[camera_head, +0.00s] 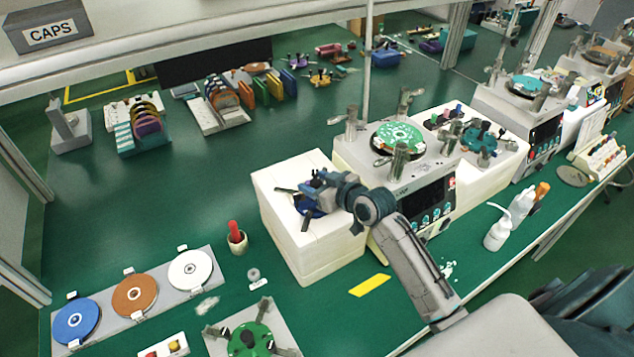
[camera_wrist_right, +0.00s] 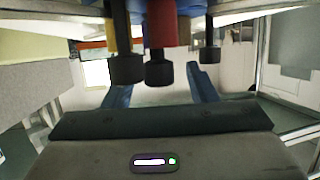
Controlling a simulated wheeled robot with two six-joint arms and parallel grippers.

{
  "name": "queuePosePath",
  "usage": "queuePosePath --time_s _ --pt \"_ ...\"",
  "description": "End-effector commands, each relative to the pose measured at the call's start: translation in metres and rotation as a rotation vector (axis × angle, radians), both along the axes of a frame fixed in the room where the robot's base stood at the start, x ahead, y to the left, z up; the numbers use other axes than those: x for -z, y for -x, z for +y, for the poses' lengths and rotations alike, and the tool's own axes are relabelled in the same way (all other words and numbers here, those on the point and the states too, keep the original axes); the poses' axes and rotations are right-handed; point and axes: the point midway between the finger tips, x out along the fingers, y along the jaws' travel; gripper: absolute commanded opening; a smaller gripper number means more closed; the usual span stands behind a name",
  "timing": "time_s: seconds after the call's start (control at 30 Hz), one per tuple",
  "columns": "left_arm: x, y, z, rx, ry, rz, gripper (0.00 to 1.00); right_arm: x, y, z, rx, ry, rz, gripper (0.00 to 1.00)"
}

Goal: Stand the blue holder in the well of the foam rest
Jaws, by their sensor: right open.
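The blue holder (camera_head: 306,207) sits on top of a cream-white block (camera_head: 309,254) left of the nearest lapping machine. Dark arms stick out from the holder, and my right gripper partly hides it. My right gripper (camera_head: 320,184) is over the block, at the holder. In the right wrist view its two blue fingers (camera_wrist_right: 158,80) are spread apart. Several dark round knobs on posts hang close by there, and I cannot tell whether a finger touches any. I cannot tell whether the cream-white block is the foam rest; no well shows. My left gripper is out of view.
The lapping machine (camera_head: 435,191) stands close right of the block. A red-handled tool in a cup (camera_head: 237,239), a green holder (camera_head: 252,340) on a grey plate and a rack of discs (camera_head: 135,294) lie left and in front.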

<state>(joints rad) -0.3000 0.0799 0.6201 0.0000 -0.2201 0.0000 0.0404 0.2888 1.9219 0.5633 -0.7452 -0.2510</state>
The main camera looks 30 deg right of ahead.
Motion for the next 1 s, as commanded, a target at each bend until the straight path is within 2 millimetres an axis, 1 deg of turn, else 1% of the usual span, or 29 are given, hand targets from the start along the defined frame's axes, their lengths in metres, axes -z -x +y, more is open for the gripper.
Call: queuePosePath --time_s 0.17,0.27,0.43,0.6,0.8,1.0 --pt "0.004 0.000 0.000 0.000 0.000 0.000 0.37 -0.001 0.008 -0.003 0.000 0.003 0.000 0.52" --pt "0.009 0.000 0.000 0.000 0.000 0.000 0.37 -0.004 0.021 -0.007 -0.001 0.005 0.000 0.52" --pt "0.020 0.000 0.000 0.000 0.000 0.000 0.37 -0.016 0.052 -0.015 -0.004 0.007 -0.001 0.52" --pt "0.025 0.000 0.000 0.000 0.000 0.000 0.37 -0.026 0.076 -0.022 -0.004 0.007 -0.001 0.52" --pt "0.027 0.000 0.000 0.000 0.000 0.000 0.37 -0.034 0.092 -0.028 0.001 0.004 -0.002 0.52" --pt "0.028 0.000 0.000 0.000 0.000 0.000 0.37 -0.037 0.098 -0.028 0.000 0.000 -0.002 0.52"
